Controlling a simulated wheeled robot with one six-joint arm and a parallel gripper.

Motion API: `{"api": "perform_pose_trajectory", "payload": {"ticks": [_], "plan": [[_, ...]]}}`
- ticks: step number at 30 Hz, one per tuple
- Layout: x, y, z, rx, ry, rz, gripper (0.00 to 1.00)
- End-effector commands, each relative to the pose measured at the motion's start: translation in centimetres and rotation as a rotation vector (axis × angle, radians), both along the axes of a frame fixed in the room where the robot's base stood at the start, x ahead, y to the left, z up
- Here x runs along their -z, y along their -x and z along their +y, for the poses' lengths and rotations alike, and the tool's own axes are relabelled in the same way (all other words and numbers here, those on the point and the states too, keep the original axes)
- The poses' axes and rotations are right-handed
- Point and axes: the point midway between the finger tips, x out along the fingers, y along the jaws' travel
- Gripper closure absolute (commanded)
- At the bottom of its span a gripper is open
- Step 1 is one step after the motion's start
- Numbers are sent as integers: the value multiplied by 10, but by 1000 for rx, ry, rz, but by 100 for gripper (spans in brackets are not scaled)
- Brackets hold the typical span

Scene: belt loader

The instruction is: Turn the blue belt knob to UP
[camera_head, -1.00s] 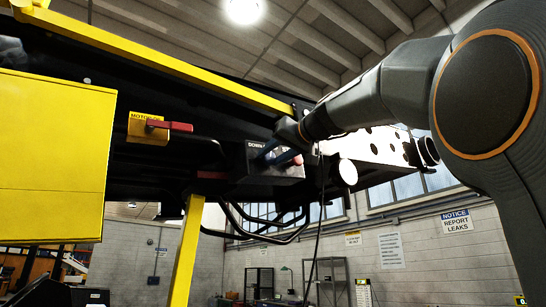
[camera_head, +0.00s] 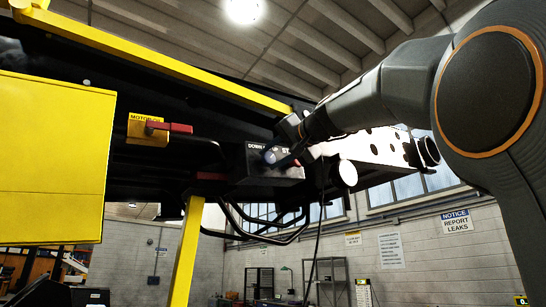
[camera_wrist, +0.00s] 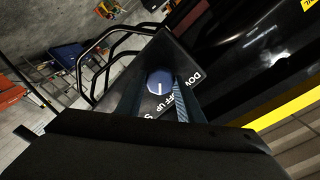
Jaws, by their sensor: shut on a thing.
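The blue belt knob (camera_wrist: 160,82) is round with a white pointer line. It sits on a dark control box (camera_head: 262,178). In the wrist view the pointer runs down from the knob's middle, towards the lettering "UP"; the exact mark it meets is unclear. My gripper (camera_wrist: 158,90) has one finger on each side of the knob and is shut on it. In the head view my gripper (camera_head: 282,157) reaches the box from the upper right, and the knob (camera_head: 270,156) shows at its tips. Parts of the labels, "DOWN" and "OFF" among them, are hidden.
A red handle (camera_head: 170,127) on a yellow motor plate (camera_head: 148,131) sticks out left of the box. A yellow panel (camera_head: 52,160) is at the far left. Black bent tubes (camera_head: 265,235) and a hanging cable (camera_head: 317,225) are below and beside the box.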

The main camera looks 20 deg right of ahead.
Motion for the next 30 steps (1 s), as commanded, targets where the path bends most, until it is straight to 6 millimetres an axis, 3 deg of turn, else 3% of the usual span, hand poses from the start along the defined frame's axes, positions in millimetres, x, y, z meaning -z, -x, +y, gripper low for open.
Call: {"api": "perform_pose_trajectory", "payload": {"ticks": [11, 12, 15, 25, 30], "plan": [[0, 0, 0, 0, -5, 2, 88], [0, 0, 0, 0, -5, 2, 59], [0, 0, 0, 0, -5, 2, 48], [0, 3, -2, 1, -3, 0, 48], [2, 24, -9, 4, -3, -2, 48]]}}
